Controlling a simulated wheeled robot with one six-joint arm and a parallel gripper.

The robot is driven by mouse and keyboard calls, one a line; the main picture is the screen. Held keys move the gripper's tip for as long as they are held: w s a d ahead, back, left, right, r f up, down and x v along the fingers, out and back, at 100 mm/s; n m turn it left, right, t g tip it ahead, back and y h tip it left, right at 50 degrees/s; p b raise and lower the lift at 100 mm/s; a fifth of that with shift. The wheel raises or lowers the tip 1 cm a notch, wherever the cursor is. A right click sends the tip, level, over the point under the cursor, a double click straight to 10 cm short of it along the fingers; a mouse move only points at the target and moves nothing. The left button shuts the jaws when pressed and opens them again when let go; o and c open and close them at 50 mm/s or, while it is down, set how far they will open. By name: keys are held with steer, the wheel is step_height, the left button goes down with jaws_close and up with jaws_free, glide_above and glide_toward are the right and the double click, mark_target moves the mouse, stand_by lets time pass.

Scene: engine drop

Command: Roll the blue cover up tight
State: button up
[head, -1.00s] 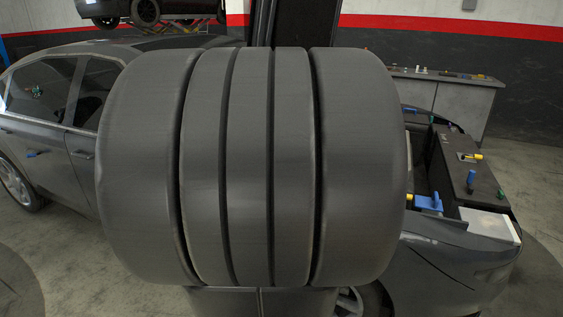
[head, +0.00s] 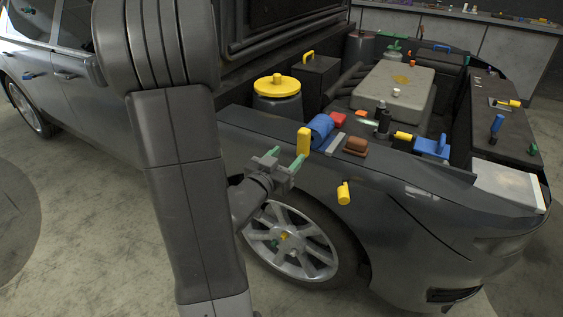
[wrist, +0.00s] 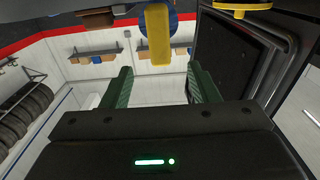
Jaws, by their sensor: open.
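A blue rounded, roll-like piece (head: 321,128), which looks like the blue cover, sits on the fender's top edge. An upright yellow tab (head: 303,141) stands at its near left end; I cannot tell whether they are joined. My gripper (head: 285,158) is open and empty, its green-tipped fingers just left of and below the yellow tab. In the wrist view the yellow tab (wrist: 159,36) shows ahead, above the gap between my open fingers (wrist: 161,86), with a bit of blue (wrist: 172,27) behind it. How tightly the blue piece is rolled cannot be told.
The grey car's fender (head: 400,205) and wheel (head: 290,240) are close to my gripper. A brown block (head: 356,146), a red piece (head: 338,120) and a yellow handle (head: 344,192) are near the blue piece. The open engine bay lies behind, with a yellow-capped container (head: 277,88).

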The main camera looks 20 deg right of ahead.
steer(key=x, duration=1.2)
steer(key=shift+w+d+p, duration=0.2)
steer(key=shift+d+p, duration=0.05)
steer(key=shift+p, duration=0.05)
steer(key=c, duration=1.1)
steer(key=shift+s+d+b, duration=0.4)
steer(key=shift+s+b, duration=0.1)
steer(key=shift+c, duration=0.2)
steer(key=o, duration=1.1)
glide_toward(310, 137)
steer(key=shift+s+a+f, duration=0.2)
steer(key=shift+s+a, duration=0.1)
steer(key=shift+a, duration=0.15)
steer(key=shift+s+a+f, duration=0.2)
steer(key=shift+s+a, duration=0.15)
steer(key=shift+a, duration=0.05)
